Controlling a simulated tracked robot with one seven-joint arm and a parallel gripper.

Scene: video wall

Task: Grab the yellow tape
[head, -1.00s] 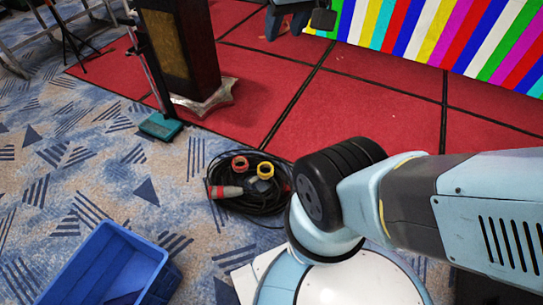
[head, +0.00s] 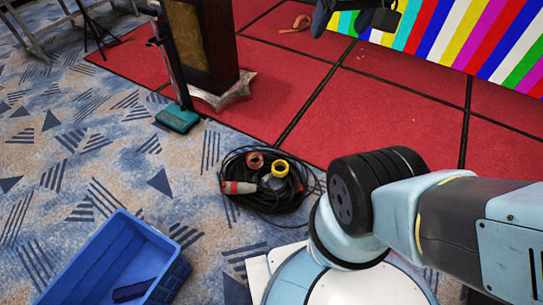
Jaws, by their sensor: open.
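The yellow tape (head: 280,168) is a small yellow ring lying on a coil of black cable (head: 262,203) on the floor, near the middle of the head view. A similar red ring (head: 254,161) lies just left of it. My gripper (head: 353,22) is a dark shape at the top edge, partly cut off by the frame. Its two fingers look apart with nothing between them. It is well apart from the tape, above it and to the right in the picture.
A blue bin (head: 180,270) with a dark blue item (head: 132,291) stands at lower left. A lectern (head: 205,45) and a teal-based stand (head: 177,118) are behind. An orange-brown item (head: 300,22) lies on the red floor. A striped video wall (head: 450,30) closes the back right.

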